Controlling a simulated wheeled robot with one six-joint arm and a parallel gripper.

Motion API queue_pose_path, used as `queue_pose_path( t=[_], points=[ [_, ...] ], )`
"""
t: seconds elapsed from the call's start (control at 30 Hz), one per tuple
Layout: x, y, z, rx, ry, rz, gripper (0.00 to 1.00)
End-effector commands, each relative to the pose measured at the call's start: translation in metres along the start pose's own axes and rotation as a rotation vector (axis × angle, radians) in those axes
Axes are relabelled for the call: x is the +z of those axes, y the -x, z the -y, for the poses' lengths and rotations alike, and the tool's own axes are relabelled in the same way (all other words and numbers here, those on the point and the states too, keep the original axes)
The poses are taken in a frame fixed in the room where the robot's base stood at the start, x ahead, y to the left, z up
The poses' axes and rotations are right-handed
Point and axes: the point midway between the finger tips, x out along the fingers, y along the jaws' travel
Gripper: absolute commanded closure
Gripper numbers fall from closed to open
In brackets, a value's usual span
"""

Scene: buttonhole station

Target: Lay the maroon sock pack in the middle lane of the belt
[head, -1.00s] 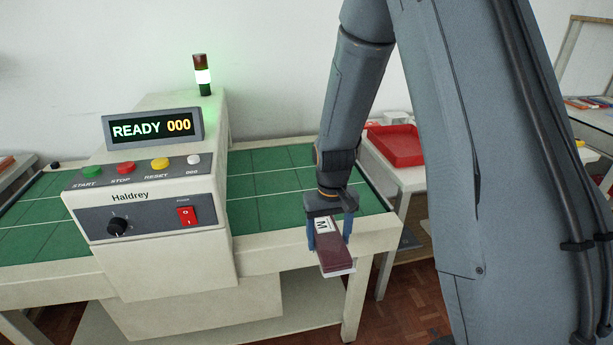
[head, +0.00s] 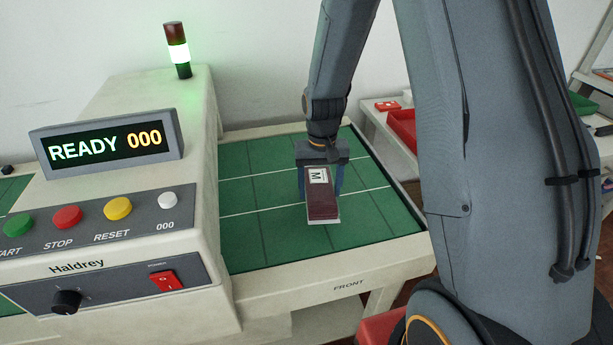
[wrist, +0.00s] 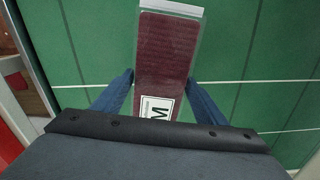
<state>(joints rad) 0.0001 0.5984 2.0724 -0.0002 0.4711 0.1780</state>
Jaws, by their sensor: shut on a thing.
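The maroon sock pack (head: 321,196) is a long flat pack in clear wrap with a white label marked M. My gripper (head: 322,180) is shut on it, with blue fingers on its two long sides. The pack shows in the wrist view (wrist: 167,60), its label end towards my palm. The green belt (head: 262,245) lies beneath, with white lines dividing it into lanes.
The Haldrey machine (head: 190,230) stands left of the belt, with buttons and a lit READY 000 display (head: 105,147). Its signal tower (head: 178,50) glows green. A red tray (head: 402,130) sits on a side table at right. The belt around the pack is bare.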

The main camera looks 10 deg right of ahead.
Motion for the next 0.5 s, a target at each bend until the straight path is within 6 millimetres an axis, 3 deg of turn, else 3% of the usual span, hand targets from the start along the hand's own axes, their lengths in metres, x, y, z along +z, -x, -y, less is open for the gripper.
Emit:
queue_pose_path(
  t=[0.5],
  points=[
    [-0.089, 0.046, 0.016, -0.002, -1.06, -0.003, 0.6]
  ],
)
